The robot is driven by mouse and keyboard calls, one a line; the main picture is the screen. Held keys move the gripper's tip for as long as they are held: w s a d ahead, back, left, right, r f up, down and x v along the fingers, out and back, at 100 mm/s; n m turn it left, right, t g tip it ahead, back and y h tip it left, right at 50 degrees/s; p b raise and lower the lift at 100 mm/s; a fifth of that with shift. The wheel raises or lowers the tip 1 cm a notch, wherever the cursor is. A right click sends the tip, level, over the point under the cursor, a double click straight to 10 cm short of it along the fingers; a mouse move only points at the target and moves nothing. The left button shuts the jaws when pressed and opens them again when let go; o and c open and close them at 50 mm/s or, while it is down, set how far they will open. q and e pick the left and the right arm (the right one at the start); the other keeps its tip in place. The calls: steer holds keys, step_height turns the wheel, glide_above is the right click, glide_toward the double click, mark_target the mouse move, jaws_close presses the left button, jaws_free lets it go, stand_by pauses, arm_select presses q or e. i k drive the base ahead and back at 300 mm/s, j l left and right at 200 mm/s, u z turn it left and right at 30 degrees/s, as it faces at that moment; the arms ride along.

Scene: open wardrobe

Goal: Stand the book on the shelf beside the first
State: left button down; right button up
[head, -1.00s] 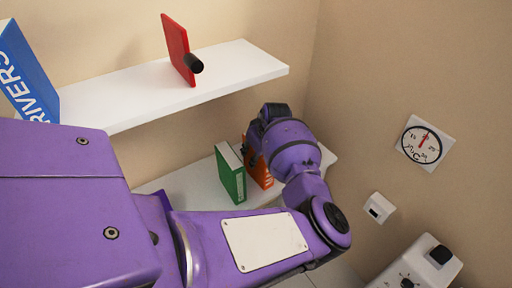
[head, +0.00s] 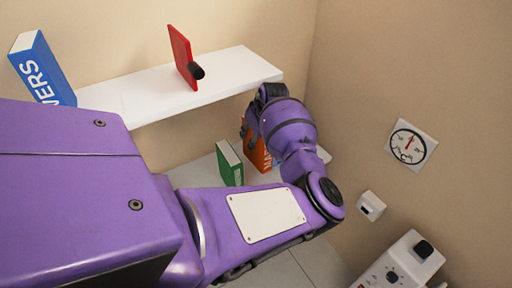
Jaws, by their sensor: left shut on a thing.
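An orange book (head: 259,158) with partly hidden white lettering is held upright or nearly so by my left gripper (head: 249,128). The gripper is shut on its upper part and partly blocked from view by my purple wrist. A green book (head: 230,166) stands upright on the lower white shelf (head: 203,176), just left of the orange book with a small gap between them. I cannot tell whether the orange book's bottom touches the shelf. My right gripper is out of view.
The upper white shelf (head: 146,96) overhangs behind, with a red panel with a black knob (head: 182,58) and a blue lettered book (head: 42,68) on it. A dial (head: 409,146) and a small white box (head: 370,205) are on the right wall.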

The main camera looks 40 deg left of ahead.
mark_target(114, 106)
steer(key=k+l, duration=0.1)
steer(key=l, duration=0.4)
steer(key=k+l, duration=0.1)
steer(key=l, duration=0.4)
steer(key=k, duration=0.5)
